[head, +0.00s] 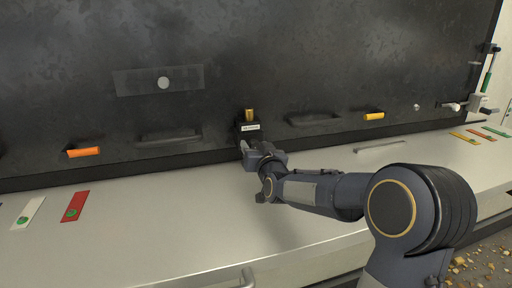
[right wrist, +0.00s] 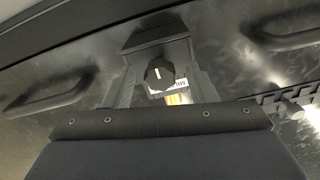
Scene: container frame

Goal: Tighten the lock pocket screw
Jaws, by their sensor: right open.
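The lock pocket (head: 248,131) is a small dark box with a white label on the dark upright panel, with a brass-yellow cylinder (head: 249,114) on top. In the right wrist view the screw shows as a black knob (right wrist: 159,74) with a pale mark line, on the dark box (right wrist: 160,45). My right gripper (head: 245,149) is just below the box. In the right wrist view its open fingers (right wrist: 162,88) stand on either side of the knob; I cannot tell whether they touch it. My left gripper is not in view.
Dark handles (head: 170,138) (head: 314,120) flank the box. An orange handle (head: 83,152) and a yellow one (head: 374,116) are further out. A light grey ledge (head: 150,230) runs below, with red (head: 75,206) and white (head: 28,213) tags at left. The ledge's middle left is clear.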

